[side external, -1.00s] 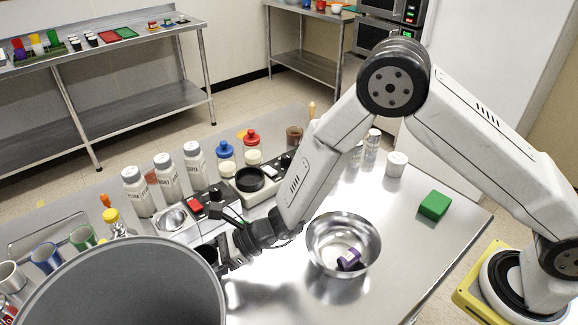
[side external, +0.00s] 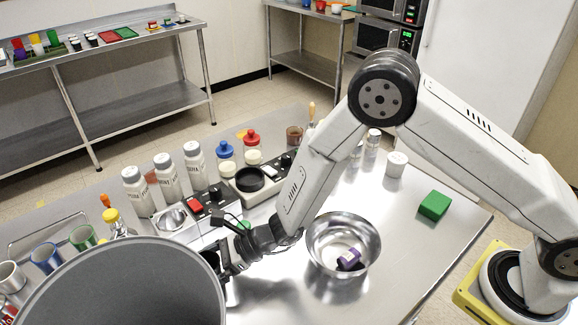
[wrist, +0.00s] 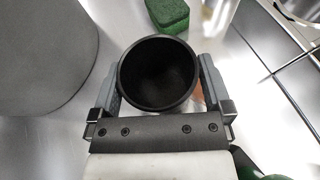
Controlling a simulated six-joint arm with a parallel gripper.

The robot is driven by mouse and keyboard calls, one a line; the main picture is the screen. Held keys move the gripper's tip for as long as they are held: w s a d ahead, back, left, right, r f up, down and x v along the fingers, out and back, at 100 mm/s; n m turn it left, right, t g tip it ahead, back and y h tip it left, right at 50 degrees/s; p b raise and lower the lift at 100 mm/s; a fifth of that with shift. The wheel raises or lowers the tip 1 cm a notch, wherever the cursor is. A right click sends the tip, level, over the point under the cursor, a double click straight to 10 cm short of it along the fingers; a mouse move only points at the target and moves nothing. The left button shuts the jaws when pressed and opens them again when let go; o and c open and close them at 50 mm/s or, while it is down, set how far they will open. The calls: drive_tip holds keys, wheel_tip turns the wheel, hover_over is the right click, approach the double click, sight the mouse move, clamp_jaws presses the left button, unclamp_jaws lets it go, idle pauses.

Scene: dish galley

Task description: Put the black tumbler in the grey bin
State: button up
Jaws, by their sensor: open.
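The black tumbler (wrist: 157,74) stands with its open mouth up between the two fingers of my gripper (wrist: 161,84) in the wrist view. The fingers are open, one on each side of it; whether they touch it cannot be told. In the side view the tumbler (side external: 210,258) is mostly hidden behind the bin rim and my gripper (side external: 224,262). The large grey bin (side external: 125,285) fills the lower left of the side view, close to the gripper. Its wall (wrist: 45,55) shows at the left in the wrist view.
A green sponge (wrist: 168,14) lies just beyond the tumbler. A metal bowl (side external: 343,225) with a purple item inside stands right of the gripper. White bottles (side external: 166,178) and a scale (side external: 252,185) stand behind. A green block (side external: 434,206) lies at the right; the counter front is clear.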

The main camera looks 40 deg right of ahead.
drive_tip(key=shift+r, duration=0.1)
drive_tip(key=shift+d+r, duration=0.1)
drive_tip(key=v, duration=1.2)
idle(0.4)
